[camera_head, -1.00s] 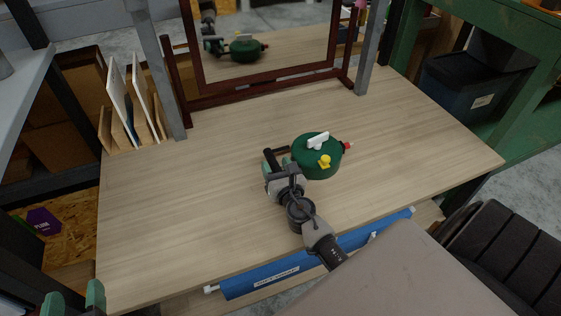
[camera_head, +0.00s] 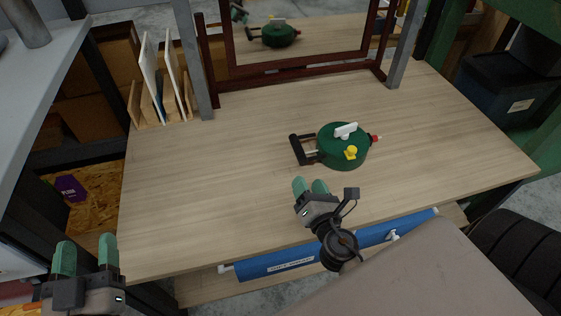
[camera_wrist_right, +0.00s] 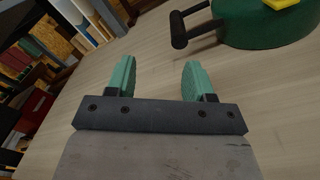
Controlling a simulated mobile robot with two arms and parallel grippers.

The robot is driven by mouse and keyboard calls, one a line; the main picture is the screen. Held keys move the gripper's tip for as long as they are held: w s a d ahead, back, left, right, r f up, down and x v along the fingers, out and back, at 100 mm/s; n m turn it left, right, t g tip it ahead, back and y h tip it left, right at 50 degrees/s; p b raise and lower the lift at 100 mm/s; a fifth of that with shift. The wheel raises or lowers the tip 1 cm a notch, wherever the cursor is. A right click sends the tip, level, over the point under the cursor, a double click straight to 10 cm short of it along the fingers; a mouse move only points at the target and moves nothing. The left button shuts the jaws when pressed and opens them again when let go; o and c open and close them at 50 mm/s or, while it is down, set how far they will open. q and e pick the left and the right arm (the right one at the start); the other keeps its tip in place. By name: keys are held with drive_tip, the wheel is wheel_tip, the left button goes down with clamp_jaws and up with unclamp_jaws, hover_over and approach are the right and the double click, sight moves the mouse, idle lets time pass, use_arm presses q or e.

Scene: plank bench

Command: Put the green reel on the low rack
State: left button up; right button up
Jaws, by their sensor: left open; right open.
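The green reel (camera_head: 335,155) sits on the plank bench, right of the middle, with a black handle at its left, a white crank and yellow knob on top and a red tip at its right. In the right wrist view the reel (camera_wrist_right: 262,30) shows at the top right, cut by the edge. My right gripper (camera_head: 311,187) is open and empty, in front of the reel and apart from it; its fingers also show in the wrist view (camera_wrist_right: 158,80). My left gripper (camera_head: 86,256) is open and empty at the lower left. I cannot identify the low rack for sure.
A dark red framed mirror (camera_head: 300,70) stands at the back between grey posts. Upright boards (camera_head: 160,85) stand in a wooden holder at the back left. A blue roll (camera_head: 285,262) hangs along the bench's front edge.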

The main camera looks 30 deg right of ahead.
drive_tip(key=s+a+r+m+t+y, duration=0.1)
drive_tip(key=a+r+m+y, duration=0.3)
drive_tip(key=m, duration=0.8)
drive_tip(key=s+a+r+m+t+y, duration=0.1)
drive_tip(key=a+r+m+y, duration=0.3)
drive_tip(key=a+r+m, duration=0.4)
wheel_tip(320, 180, up, 3)
drive_tip(key=m, duration=0.4)
drive_tip(key=shift+s+a, duration=0.35)
drive_tip(key=shift+s, duration=0.05)
